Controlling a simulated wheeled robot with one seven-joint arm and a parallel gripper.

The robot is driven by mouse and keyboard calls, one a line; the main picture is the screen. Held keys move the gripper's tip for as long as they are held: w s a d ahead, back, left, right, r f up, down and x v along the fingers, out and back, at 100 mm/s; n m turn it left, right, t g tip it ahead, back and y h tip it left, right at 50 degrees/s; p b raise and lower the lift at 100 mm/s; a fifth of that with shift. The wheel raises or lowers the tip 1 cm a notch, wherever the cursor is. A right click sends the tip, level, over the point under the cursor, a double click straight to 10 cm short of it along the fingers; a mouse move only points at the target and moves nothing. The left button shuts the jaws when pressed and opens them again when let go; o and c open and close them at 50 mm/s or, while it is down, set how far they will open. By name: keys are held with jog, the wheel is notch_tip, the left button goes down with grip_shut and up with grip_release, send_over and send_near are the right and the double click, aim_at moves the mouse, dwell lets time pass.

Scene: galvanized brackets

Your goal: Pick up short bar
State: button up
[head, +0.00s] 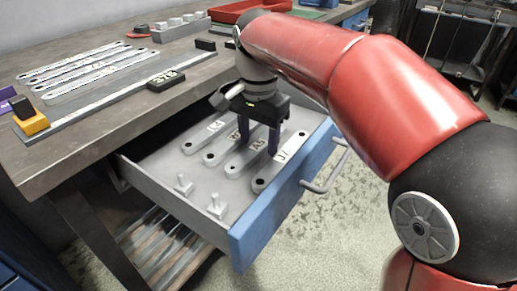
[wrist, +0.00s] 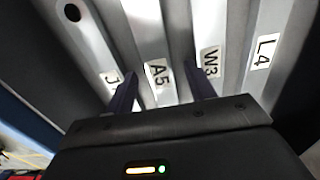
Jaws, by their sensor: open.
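Several flat grey bars with rounded ends lie side by side in the open drawer, labelled L4 (head: 214,127), W3 (head: 234,137), A5 (head: 258,144) and J7 (head: 281,156). I cannot tell which of them is the short bar; their far ends are partly hidden by my gripper. My gripper (head: 259,140) points down over the drawer, open and empty. In the wrist view its fingers (wrist: 162,80) appear on either side of the A5 bar (wrist: 153,30). The W3 bar (wrist: 206,25) is to the right and the J7 bar (wrist: 85,45) to the left.
The workbench (head: 60,150) above holds long bars (head: 85,75), a dark number block (head: 165,80) and a red tray (head: 240,10).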

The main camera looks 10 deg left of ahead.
jog(key=shift+f, duration=0.15)
grip_shut()
dwell(0.4)
